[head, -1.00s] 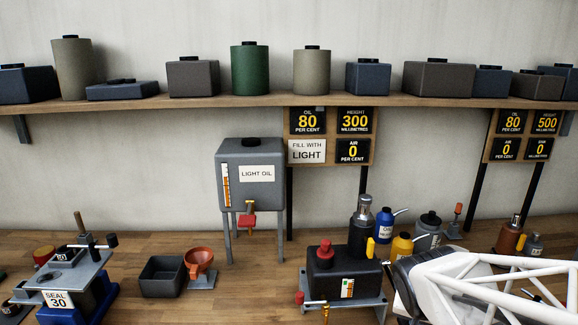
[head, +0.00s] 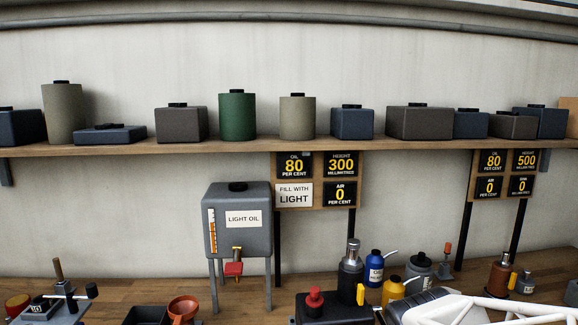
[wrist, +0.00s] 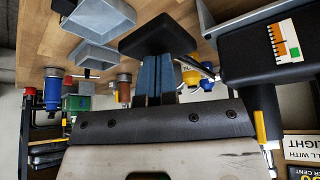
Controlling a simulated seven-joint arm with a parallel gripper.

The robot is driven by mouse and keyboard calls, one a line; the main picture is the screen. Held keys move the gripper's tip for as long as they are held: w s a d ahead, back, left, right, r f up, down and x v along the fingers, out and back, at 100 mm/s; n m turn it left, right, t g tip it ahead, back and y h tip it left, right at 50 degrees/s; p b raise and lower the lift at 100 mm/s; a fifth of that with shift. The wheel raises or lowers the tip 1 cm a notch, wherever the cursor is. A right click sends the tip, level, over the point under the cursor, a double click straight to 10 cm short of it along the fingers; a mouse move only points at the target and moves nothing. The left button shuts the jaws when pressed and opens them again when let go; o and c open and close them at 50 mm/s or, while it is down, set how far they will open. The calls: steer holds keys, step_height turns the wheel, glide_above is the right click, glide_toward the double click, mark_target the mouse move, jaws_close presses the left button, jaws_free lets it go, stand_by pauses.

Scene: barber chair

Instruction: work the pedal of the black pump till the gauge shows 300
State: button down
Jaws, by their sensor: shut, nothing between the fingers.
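The black pump (head: 335,308) is cut off by the bottom edge of the head view; its red cap, steel cylinder and yellow lever show. In the wrist view, the black pump body (wrist: 262,48) is at right, with a white, orange and green level strip (wrist: 284,42) on its face. My gripper (wrist: 160,57) is shut, its blue fingers together and empty. A flat black pad (wrist: 158,35), which looks like the pedal, lies just beyond the fingertips. I cannot tell whether they touch. A sign on the wall board reads HEIGHT 300 (head: 341,165).
A LIGHT OIL tank (head: 238,235) stands left of the pump. Blue (head: 376,268) and yellow (head: 393,288) bottles stand right of it. An orange funnel (head: 184,308) is near the bottom edge. Grey trays (wrist: 100,18) show in the wrist view. A shelf of containers runs above.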

steer(key=shift+r, duration=0.1)
steer(key=shift+w+r, duration=0.1)
steer(key=shift+r, duration=2.8)
steer(key=s+a+r+n+g+y, duration=0.1)
steer(key=s+a+n+g+y, duration=0.1)
steer(key=s+a+n, duration=0.3)
steer(key=s+a+y, duration=0.1)
steer(key=s+a, duration=0.3)
steer(key=shift+s+a+r+n, duration=0.25)
steer(key=shift+s+n, duration=0.05)
steer(key=shift+n, duration=0.1)
